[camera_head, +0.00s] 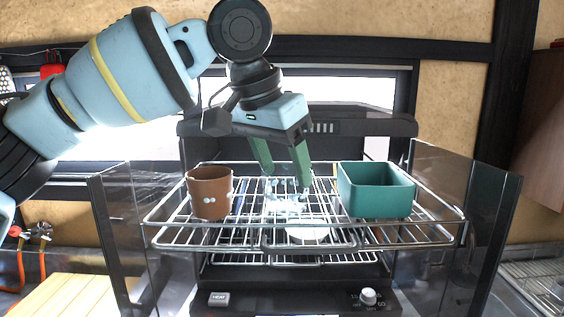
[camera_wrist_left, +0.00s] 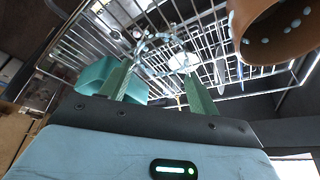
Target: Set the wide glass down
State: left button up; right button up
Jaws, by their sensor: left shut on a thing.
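The wide glass (camera_head: 283,200) is clear and hard to make out against the wires. My left gripper (camera_head: 283,182) points down over the middle of the wire rack (camera_head: 180,238) with its green fingers around the glass. In the left wrist view the glass (camera_wrist_left: 158,48) shows as a clear rim between the tips of the left gripper (camera_wrist_left: 160,80). The glass is low, close to the rack wires; I cannot tell whether its base touches them. My right gripper is not in view.
A brown cup (camera_head: 210,193) with white dots stands left on the rack. A teal rectangular container (camera_head: 376,190) stands right. A small white round thing (camera_head: 307,230) lies near the rack's front, close to the glass. Dark clear side panels (camera_head: 484,225) flank the rack.

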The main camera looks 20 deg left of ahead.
pick_arm(q)
jog(key=shift+d+f, duration=0.1)
jog(key=o, duration=1.4)
jog(key=shift+c, duration=0.2)
jog(key=v, duration=1.2)
jog(key=shift+s, duration=0.15)
